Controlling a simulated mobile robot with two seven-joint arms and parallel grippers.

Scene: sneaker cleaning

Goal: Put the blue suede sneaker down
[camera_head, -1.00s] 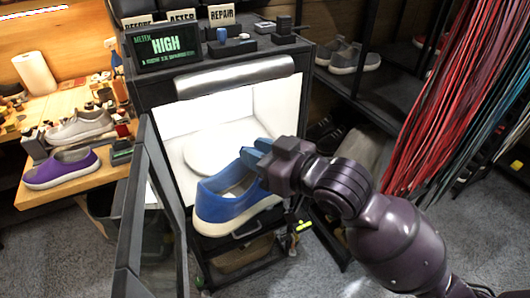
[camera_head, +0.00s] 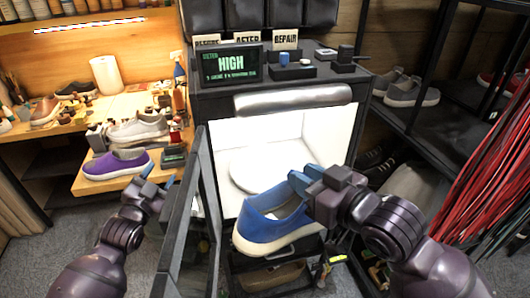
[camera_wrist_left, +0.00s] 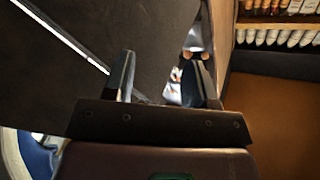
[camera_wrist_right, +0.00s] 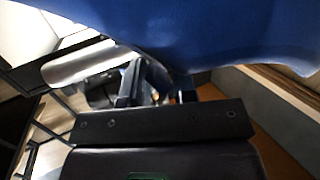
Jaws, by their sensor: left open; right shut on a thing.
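The blue suede sneaker (camera_head: 266,222) has a white sole and hangs in front of the open white-lined cabinet, toe toward the lower left. My right gripper (camera_head: 300,181) is shut on its upper edge at the right end. In the right wrist view the sneaker (camera_wrist_right: 200,30) fills the top, with the right gripper (camera_wrist_right: 155,85) below it. My left gripper (camera_head: 156,184) is open and empty, left of the cabinet's open door. In the left wrist view the left gripper's fingers (camera_wrist_left: 165,80) are apart; part of the blue sneaker (camera_wrist_left: 35,155) shows at the lower left.
The cabinet (camera_head: 222,95) holds a round white turntable (camera_head: 262,168). Its open dark door (camera_head: 186,225) stands between my left gripper and the sneaker. A purple sneaker (camera_head: 116,164) and a pale sneaker (camera_head: 138,128) are on the wooden bench. A dark rack (camera_head: 445,125) and red laces (camera_head: 490,165) are at right.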

